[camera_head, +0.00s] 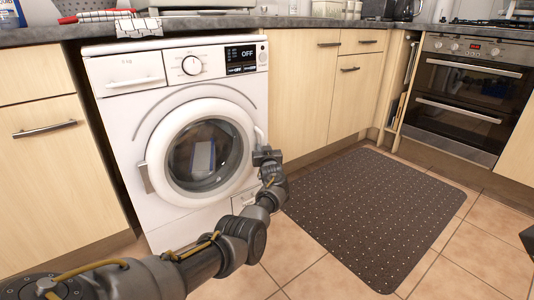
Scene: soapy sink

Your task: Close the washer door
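The white washer (110,125) stands under the counter at left of centre. Its round door (165,130) has a white rim and dark glass, and faces me on the washer's front. The door looks close to the front panel; I cannot tell whether a small gap is left. A grey hinge-like piece (146,178) shows at its left edge. My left gripper (267,157) is at the door's right edge, near the rim; contact is unclear. Its fingers are too small and dark to read.
Wooden cabinets (300,90) flank the washer. A dark dotted mat (375,210) lies on the tiled floor at right. A double oven (465,95) stands at the far right.

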